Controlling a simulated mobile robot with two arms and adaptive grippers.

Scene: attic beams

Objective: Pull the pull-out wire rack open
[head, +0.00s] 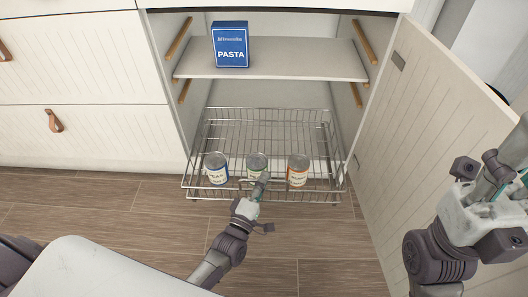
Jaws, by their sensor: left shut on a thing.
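The pull-out wire rack (228,190) is a silver wire basket low in the open cabinet. Its front part stands out past the cabinet front, over the wooden floor. Three cans stand inside near its front: a blue-labelled can (215,169), a middle can (257,162) and an orange-labelled can (298,170). My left gripper (262,183) is at the middle of the rack's front and shut on it; the fingers hide the exact contact and part of the middle can. My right gripper (497,180) is raised at the right edge, apart from the rack; its jaw state is unclear.
The cabinet door (432,130) stands open on the right, close to my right arm. A shelf (290,58) above the rack holds a blue pasta box (231,45). White drawers (85,135) with leather pulls are at left. The wooden floor (320,240) before the rack is clear.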

